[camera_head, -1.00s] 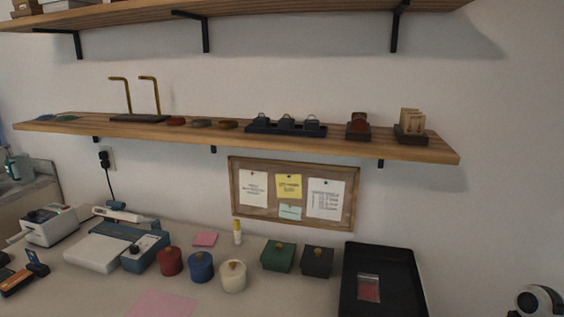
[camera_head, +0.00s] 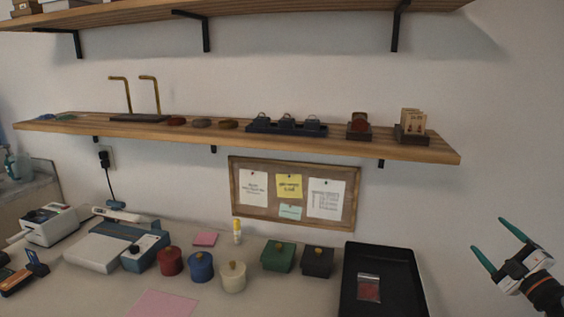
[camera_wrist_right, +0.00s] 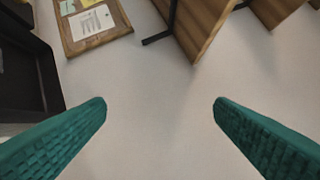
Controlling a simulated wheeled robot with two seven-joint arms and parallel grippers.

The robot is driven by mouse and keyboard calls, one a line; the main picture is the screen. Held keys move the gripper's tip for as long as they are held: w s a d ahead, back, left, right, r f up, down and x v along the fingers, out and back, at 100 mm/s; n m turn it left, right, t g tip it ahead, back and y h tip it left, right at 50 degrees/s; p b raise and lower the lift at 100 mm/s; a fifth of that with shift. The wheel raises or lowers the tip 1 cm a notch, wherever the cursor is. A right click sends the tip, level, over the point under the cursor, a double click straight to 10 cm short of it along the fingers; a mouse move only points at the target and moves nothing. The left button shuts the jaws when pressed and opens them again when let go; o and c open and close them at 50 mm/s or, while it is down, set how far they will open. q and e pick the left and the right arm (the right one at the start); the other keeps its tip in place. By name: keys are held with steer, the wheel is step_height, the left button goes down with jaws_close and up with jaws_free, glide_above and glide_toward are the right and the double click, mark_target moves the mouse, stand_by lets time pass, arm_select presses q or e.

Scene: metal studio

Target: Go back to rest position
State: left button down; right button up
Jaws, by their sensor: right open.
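My right gripper (camera_head: 497,247) is at the lower right of the head view, in front of the bare wall and to the right of the black tray (camera_head: 412,290). Its two green fingers are spread wide with nothing between them. In the right wrist view the open fingers (camera_wrist_right: 161,103) frame only pale wall. My left gripper does not show in any view.
A wooden shelf (camera_head: 300,141) with small items runs above the table. A corkboard (camera_head: 234,190) hangs below it. Red (camera_head: 170,262), blue (camera_head: 201,268) and cream (camera_head: 233,278) pots stand on the table with a green box (camera_head: 278,258) and a dark box (camera_head: 317,263).

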steer(key=d+f+m+g+h, duration=0.2)
steer(key=d+f+m+h, duration=0.2)
steer(key=d+m+h, duration=0.4)
steer(key=s+a+f+m+g, duration=0.1)
steer(key=s+a+f+g, duration=0.2)
steer(key=f, duration=1)
steer(key=s+a+f+m+g, duration=0.15)
steer(key=s+f, duration=0.45)
steer(key=f, duration=0.7)
steer(key=s+a+f+m+g, duration=0.15)
steer(key=s+f+g, duration=0.25)
steer(key=f, duration=1)
steer(key=s+a+f+g+y, duration=0.1)
steer(key=s+a+f+g, duration=0.1)
steer(key=s+a+f, duration=0.7)
steer(key=s+a+f+g+y, duration=0.25)
steer(key=s+a+f, duration=0.25)
steer(key=s+f, duration=0.65)
steer(key=s+a+f+g+p, duration=0.1)
steer(key=s+a+g, duration=0.1)
steer(key=s+a, duration=0.4)
steer(key=s+a+f+m+g+p, duration=0.1)
steer(key=s+a, duration=0.5)
steer(key=s, duration=0.8)
steer(key=shift+a+g+y, duration=0.3)
steer(key=shift+g+y, duration=0.05)
steer(key=shift+g, duration=0.15)
steer(key=shift+s+f, duration=0.1)
